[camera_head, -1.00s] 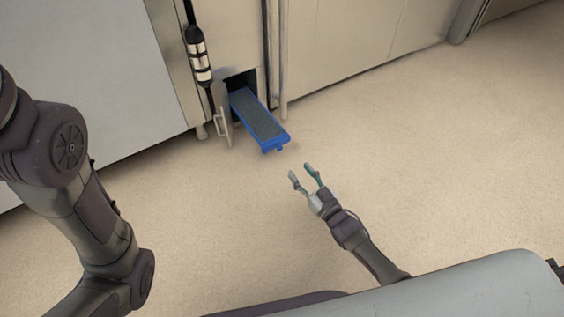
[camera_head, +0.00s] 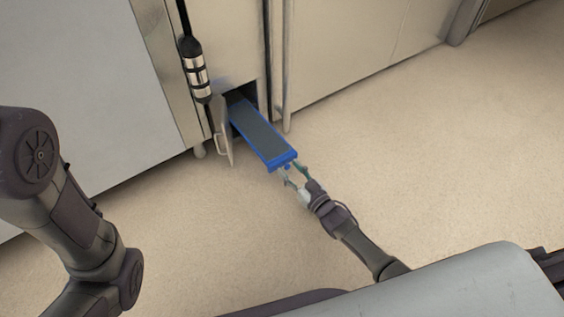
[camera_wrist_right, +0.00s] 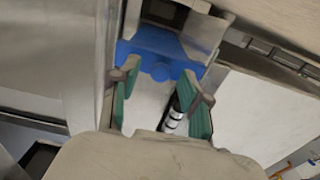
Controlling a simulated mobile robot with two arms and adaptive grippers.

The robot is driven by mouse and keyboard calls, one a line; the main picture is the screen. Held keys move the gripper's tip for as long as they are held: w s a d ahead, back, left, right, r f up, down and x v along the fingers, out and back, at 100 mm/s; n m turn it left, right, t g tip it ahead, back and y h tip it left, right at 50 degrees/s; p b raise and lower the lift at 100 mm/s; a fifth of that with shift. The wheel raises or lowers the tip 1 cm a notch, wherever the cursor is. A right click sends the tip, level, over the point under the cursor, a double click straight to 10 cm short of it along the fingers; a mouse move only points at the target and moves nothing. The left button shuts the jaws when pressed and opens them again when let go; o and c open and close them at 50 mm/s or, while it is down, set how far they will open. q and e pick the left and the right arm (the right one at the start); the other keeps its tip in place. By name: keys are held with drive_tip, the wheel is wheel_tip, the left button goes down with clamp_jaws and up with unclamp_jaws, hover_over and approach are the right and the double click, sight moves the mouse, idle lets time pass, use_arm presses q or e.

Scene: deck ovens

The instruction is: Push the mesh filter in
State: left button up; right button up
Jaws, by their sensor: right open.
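The mesh filter (camera_head: 262,134) is a long blue frame with a grey mesh top. It sticks out of a small opening low in the cabinet front, its inner end hidden inside. My right gripper (camera_head: 293,173) is open at the filter's outer end, its fingertips close to the blue front edge. In the right wrist view, the blue end of the filter (camera_wrist_right: 160,48) lies ahead of the two green-padded fingers (camera_wrist_right: 162,82), with its small knob between their directions. I cannot tell whether the fingers touch it. The left gripper is out of view; only my left arm shows.
A small open door (camera_head: 223,142) with a handle stands at the left of the opening. A black and silver cylindrical handle (camera_head: 196,72) hangs above it. Cabinet legs are on both sides. The floor (camera_head: 420,170) at the right is clear.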

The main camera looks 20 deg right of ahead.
drive_tip(key=shift+w+a, duration=0.15)
drive_tip(key=shift+w, duration=0.2)
clamp_jaws()
drive_tip(key=shift+w, duration=0.1)
